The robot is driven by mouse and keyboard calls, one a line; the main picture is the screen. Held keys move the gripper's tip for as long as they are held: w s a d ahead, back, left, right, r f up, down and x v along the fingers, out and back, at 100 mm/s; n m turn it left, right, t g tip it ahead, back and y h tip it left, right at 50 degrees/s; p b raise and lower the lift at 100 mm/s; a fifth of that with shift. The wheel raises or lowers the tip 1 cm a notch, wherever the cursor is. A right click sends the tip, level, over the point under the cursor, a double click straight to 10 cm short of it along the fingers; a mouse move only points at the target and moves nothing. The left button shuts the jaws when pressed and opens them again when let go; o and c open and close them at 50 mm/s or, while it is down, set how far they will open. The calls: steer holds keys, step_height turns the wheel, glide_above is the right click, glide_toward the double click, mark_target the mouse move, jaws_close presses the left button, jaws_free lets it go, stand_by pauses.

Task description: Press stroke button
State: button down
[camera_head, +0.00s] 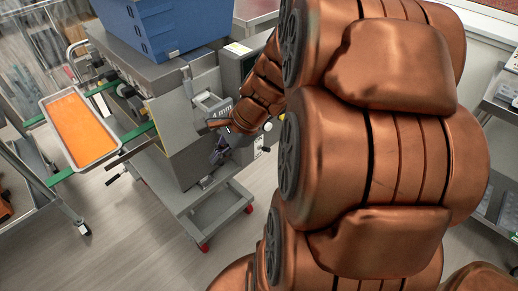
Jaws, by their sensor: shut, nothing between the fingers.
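The depositor machine (170,152) is a grey body on a wheeled cart in the left half of the head view. Small knobs or buttons (268,126) show on its right side, beside my copper arm. I cannot tell which one is the stroke button; it may be hidden behind my arm. My gripper (221,150) is small, dark and partly covered by my wrist. It appears shut and empty, near the front right of the machine. I cannot tell whether it touches anything.
A blue hopper bin (158,27) sits on top of the machine. A metal tray with an orange sheet (82,128) rests on green rails (138,132) at left. The cart (208,208) has red-wheeled casters. The floor (130,245) in front is clear. Shelving stands at the right edge.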

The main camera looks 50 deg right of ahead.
steer(key=s+d+f+m+t+h+b, duration=0.1)
steer(key=d+f+m+b, duration=0.2)
steer(key=d+m, duration=0.2)
steer(key=d+f+m+t+h+b, duration=0.2)
steer(key=d+f+m+b, duration=0.1)
steer(key=d, duration=0.7)
steer(key=s+d+f+m+t+h+b, duration=0.1)
steer(key=d+f+m+b, duration=0.3)
steer(key=d+m, duration=0.3)
steer(key=shift+s+d+f+t+h, duration=0.3)
steer(key=shift+d+f, duration=0.05)
steer(key=shift+f, duration=0.1)
steer(key=w+r+b+x, duration=0.2)
steer(key=x, duration=1.1)
steer(key=shift+r, duration=0.1)
